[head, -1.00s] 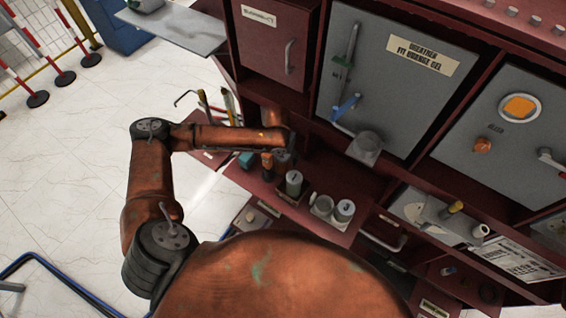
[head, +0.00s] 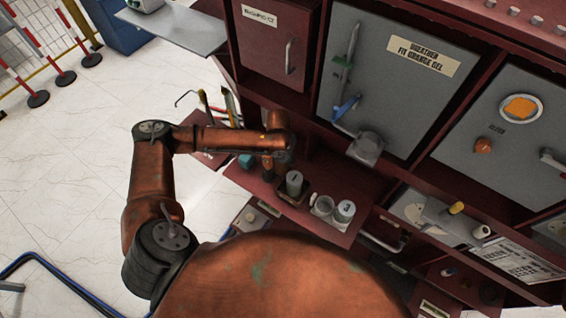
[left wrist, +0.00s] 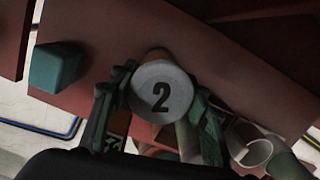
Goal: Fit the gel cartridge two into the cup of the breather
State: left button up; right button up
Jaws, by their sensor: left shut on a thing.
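Gel cartridge two (left wrist: 160,92), a pale cylinder with a black "2" on its end, is between the green fingers of my left gripper (left wrist: 158,110) in the left wrist view. The gripper is shut on it. In the head view my left gripper (head: 284,158) is above the lower shelf, mostly hidden under my forearm, and cartridge two cannot be made out. The breather's clear cup (head: 367,148) is at the lower part of the grey panel labelled "BREATHER FIT ORANGE GEL", to the right of my gripper and apart from it. My right gripper is not in view.
On the red shelf (head: 262,192), a grey canister (head: 294,184) stands near my gripper. A canister marked "3" (head: 344,211) stands beside an open pale container (head: 322,205). A teal block (left wrist: 57,66) is left of cartridge two. A blue-handled lever (head: 345,107) is above the cup.

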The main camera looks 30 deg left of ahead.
pick_arm(q)
jog(key=shift+r, duration=0.1)
jog(key=c, duration=0.3)
